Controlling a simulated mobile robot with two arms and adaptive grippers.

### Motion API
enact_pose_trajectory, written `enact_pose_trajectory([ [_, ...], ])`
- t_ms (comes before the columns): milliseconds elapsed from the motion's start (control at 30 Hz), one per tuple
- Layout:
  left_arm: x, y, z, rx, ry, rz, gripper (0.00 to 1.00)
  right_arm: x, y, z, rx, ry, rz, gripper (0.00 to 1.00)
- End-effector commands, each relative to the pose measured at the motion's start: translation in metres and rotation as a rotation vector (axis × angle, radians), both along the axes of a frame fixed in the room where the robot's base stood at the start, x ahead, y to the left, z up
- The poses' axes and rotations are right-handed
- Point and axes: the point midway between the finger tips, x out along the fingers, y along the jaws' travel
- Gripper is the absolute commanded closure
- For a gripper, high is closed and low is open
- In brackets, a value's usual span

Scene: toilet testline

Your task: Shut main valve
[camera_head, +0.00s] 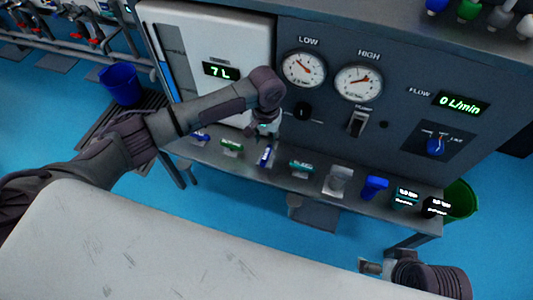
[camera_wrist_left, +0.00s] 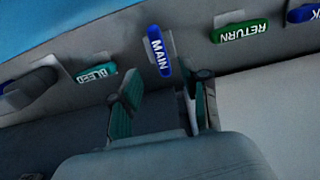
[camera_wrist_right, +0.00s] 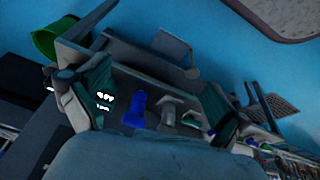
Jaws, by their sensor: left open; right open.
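The main valve's blue handle (camera_head: 265,156), labelled MAIN, sits on the shelf below the panel. It points across the shelf, unlike the green handles beside it. My left gripper (camera_head: 266,128) is just above and behind it. In the left wrist view the MAIN handle (camera_wrist_left: 159,52) lies ahead of the open fingers (camera_wrist_left: 163,92), apparently not between them. My right gripper (camera_head: 372,266) is open and empty at the lower right, away from the valves. Its fingers (camera_wrist_right: 152,98) also show in the right wrist view.
The green RETURN handle (camera_wrist_left: 240,32) and green BLEED handle (camera_wrist_left: 96,88) flank the main valve closely. The panel shows a flow display (camera_head: 460,103) reading 0 L/min.

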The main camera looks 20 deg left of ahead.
Motion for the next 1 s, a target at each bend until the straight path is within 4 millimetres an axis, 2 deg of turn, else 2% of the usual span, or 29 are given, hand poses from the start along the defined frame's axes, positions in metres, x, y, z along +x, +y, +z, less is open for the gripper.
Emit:
enact_pose_trajectory([
  [33,0.0,0.0,-0.016,0.001,0.002,0.001,0.54,0.0,0.0,-0.011,-0.001,0.004,0.0,0.0],
  [100,-0.001,0.0,-0.032,0.001,0.002,0.001,0.54,0.002,0.001,-0.016,0.001,-0.007,0.0,0.0],
  [233,0.0,0.0,-0.056,0.001,0.0,0.001,0.54,0.027,0.008,-0.014,0.025,-0.123,0.01,0.0],
  [400,0.0,0.0,-0.068,-0.001,-0.001,0.0,0.54,0.054,0.016,-0.004,0.053,-0.257,0.022,0.0],
  [533,0.0,0.0,-0.073,0.0,-0.001,-0.001,0.54,0.065,0.02,0.002,0.066,-0.318,0.026,0.0],
  [900,0.0,0.0,-0.076,-0.001,-0.002,0.0,0.54,0.07,0.022,0.005,0.072,-0.348,0.028,0.0],
  [1000,0.0,0.0,-0.076,-0.001,-0.002,0.0,0.69,0.07,0.022,0.005,0.072,-0.348,0.028,0.0],
])
